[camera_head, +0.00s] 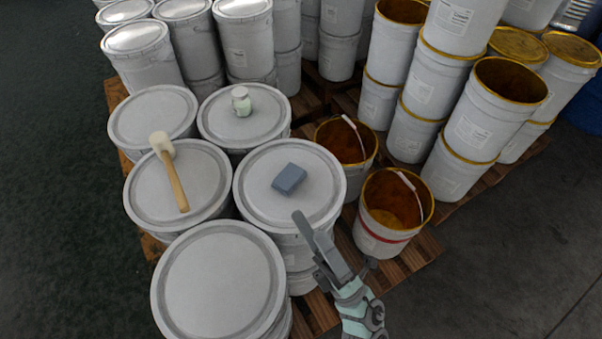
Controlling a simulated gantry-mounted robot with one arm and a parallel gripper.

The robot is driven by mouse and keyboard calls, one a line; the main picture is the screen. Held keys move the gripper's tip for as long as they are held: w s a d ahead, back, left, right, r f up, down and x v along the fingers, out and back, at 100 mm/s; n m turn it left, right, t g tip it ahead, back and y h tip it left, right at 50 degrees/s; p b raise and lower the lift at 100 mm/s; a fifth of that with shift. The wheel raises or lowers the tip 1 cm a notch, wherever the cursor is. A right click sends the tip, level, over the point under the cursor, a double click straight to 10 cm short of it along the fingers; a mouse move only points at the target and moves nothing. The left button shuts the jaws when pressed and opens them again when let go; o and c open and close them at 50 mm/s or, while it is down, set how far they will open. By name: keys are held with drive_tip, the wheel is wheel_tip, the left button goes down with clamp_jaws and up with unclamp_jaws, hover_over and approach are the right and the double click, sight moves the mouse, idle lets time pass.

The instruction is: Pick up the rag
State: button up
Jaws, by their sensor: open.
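The rag (289,179) is a folded blue-grey block of cloth. It lies on the grey lid of a closed drum (258,203) near the middle of the view. My gripper (325,253) is to the lower right of the rag, beside that drum's right edge and apart from the rag. Its jaws are open, with nothing seen between them. One long grey finger shows clearly; the other is partly hidden by the hand.
A mallet (170,172) lies on the lid to the left. A small jar (241,102) stands on the lid behind. Open buckets (393,207) with yellow rims stand to the right. Tall bucket stacks (452,110) rise at the back right. The front lid (218,285) is bare.

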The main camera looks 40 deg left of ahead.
sight(291, 177)
drive_tip(key=w+a+f+n+g+h+p, duration=0.1)
drive_tip(key=w+a+f+n+h, duration=0.1)
drive_tip(key=n+h, duration=0.1)
drive_tip(key=w+a+f+n+g+h+p, duration=0.2)
drive_tip(key=w+a+n+h, duration=0.1)
drive_tip(key=n, duration=0.3)
drive_tip(key=w+a+f+n+g+h+p, duration=0.1)
drive_tip(key=w+a+f+n+h+p, duration=0.1)
drive_tip(key=n+h, duration=0.3)
drive_tip(key=shift+w+a+g, duration=0.3)
drive_tip(key=shift+w+a, duration=0.3)
drive_tip(key=shift+a, duration=0.15)
drive_tip(key=w+n+h, duration=0.1)
drive_tip(key=w+d+n+t+h, duration=0.1)
drive_tip(key=w, duration=0.1)
drive_tip(key=w+f+n+h+p, duration=0.1)
drive_tip(key=shift+w+d+f, duration=0.1)
drive_tip(key=shift+w+d, duration=0.15)
drive_tip(key=shift+w, duration=0.15)
drive_tip(key=x, duration=0.5)
drive_tip(key=shift+a+f, duration=0.15)
drive_tip(key=shift+w+p+x, duration=0.2)
drive_tip(key=shift+x, duration=1.1)
drive_tip(key=shift+w+p+x, duration=0.15)
drive_tip(key=shift+w+x, duration=0.05)
drive_tip(key=shift+x, duration=1.15)
drive_tip(key=c, duration=1.3)
wheel_tip(291, 177, up, 20)
drive_tip(key=shift+f+p, duration=0.1)
drive_tip(key=shift+p, duration=0.3)
